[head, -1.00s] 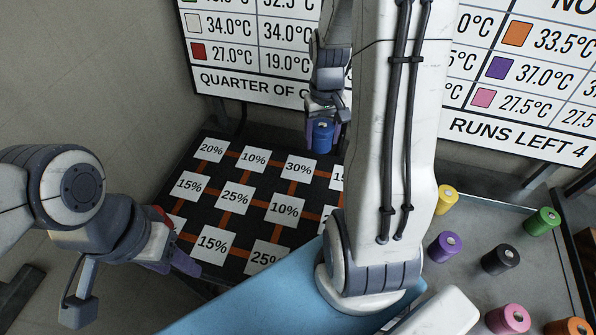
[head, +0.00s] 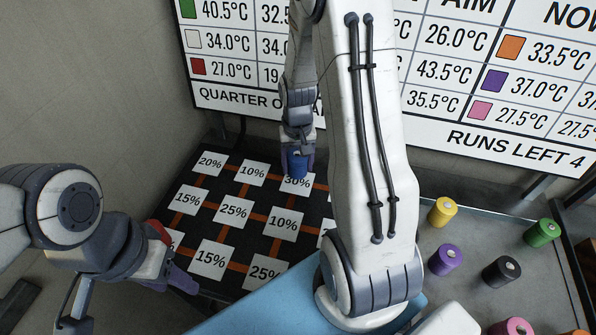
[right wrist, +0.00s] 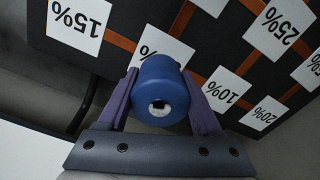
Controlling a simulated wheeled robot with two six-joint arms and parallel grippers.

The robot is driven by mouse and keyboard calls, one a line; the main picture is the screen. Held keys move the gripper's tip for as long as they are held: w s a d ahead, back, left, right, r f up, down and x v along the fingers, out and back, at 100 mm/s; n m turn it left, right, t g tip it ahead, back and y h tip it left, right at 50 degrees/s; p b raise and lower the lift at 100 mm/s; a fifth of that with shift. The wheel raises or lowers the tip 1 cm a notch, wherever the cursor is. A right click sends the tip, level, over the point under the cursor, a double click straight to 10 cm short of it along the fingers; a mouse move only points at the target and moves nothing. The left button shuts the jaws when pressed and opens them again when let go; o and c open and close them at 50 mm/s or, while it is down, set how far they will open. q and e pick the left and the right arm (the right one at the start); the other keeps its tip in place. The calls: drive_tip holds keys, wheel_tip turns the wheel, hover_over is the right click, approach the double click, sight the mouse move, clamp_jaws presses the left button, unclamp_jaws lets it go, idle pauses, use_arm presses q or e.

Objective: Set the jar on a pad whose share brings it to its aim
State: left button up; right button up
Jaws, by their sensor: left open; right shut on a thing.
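The blue jar (head: 297,165) is held in my right gripper (head: 299,160), above the back part of the black mat (head: 262,197). In the head view it overlaps the upper edge of the 30% pad (head: 295,184); I cannot tell its exact height. In the right wrist view the jar (right wrist: 160,92) sits between the two purple fingers, partly covering a pad (right wrist: 162,47) whose number is hidden. White pads marked 10%, 15%, 20% and 25% also show. My left gripper (head: 180,280) is open and empty at the mat's left front edge.
Yellow (head: 442,211), purple (head: 445,259), black (head: 501,271) and green (head: 542,232) jars stand on the grey table at right. A wall board (head: 480,80) lists temperatures and "RUNS LEFT 4". A red patch (head: 160,232) shows beside my left gripper. My right arm hides the mat's right side.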

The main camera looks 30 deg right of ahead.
sight(298, 173)
drive_tip(key=shift+f, duration=1.85)
drive_tip(key=shift+f, duration=0.1)
drive_tip(key=shift+f, duration=0.15)
drive_tip(key=o, duration=1.5)
drive_tip(key=shift+r, duration=0.2)
